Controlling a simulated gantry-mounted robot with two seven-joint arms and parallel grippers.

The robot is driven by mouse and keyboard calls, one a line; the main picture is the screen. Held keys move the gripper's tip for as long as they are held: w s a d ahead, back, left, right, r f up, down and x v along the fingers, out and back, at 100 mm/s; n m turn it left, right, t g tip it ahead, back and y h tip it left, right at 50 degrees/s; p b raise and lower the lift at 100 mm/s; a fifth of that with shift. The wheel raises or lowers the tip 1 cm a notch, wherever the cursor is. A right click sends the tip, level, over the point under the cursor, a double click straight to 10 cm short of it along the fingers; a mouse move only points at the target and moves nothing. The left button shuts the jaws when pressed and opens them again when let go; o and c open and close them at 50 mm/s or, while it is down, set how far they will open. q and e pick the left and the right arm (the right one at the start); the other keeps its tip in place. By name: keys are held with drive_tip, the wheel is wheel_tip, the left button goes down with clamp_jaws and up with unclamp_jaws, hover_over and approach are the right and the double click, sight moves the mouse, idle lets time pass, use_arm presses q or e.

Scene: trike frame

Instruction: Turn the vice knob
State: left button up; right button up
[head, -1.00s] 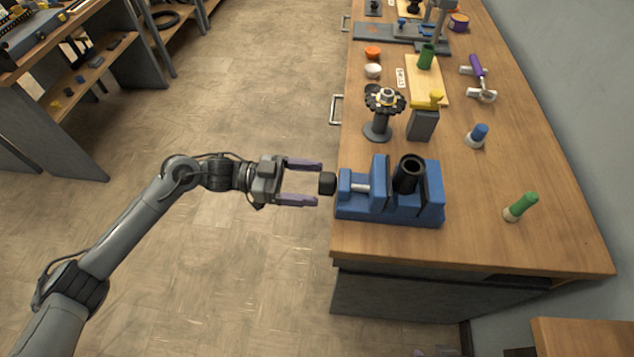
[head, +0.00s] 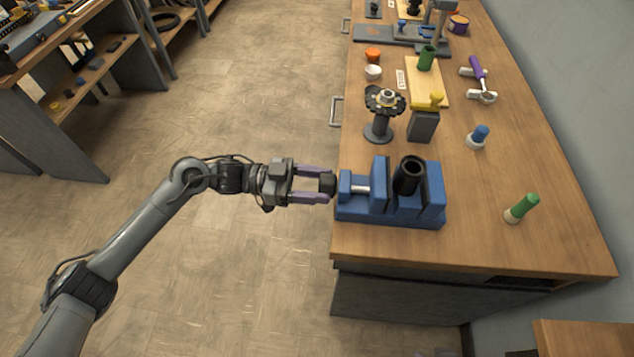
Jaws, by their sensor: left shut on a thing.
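The blue vice (head: 405,207) sits at the near left corner of the wooden workbench. A black tube (head: 408,174) stands between its jaws, tilted a little. The black vice knob (head: 327,184) sticks out from the vice's left side, past the bench edge. My left gripper (head: 326,185) comes in from the left, level with the knob. Its two purple fingers are shut on the knob, one on the far side and one on the near side. My right gripper is not in view.
On the workbench (head: 480,235), a gear on a grey stand (head: 380,128) and a grey block with a yellow top (head: 423,122) stand behind the vice. A green-handled tool (head: 521,208) lies to the right. Open floor (head: 220,290) surrounds my left arm.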

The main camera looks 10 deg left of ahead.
use_arm(q)
drive_tip(key=shift+m, duration=0.4)
drive_tip(key=shift+m+b, duration=5.1)
drive_tip(key=shift+m, duration=3.4)
drive_tip(key=o, duration=1)
drive_tip(key=shift+a, duration=0.1)
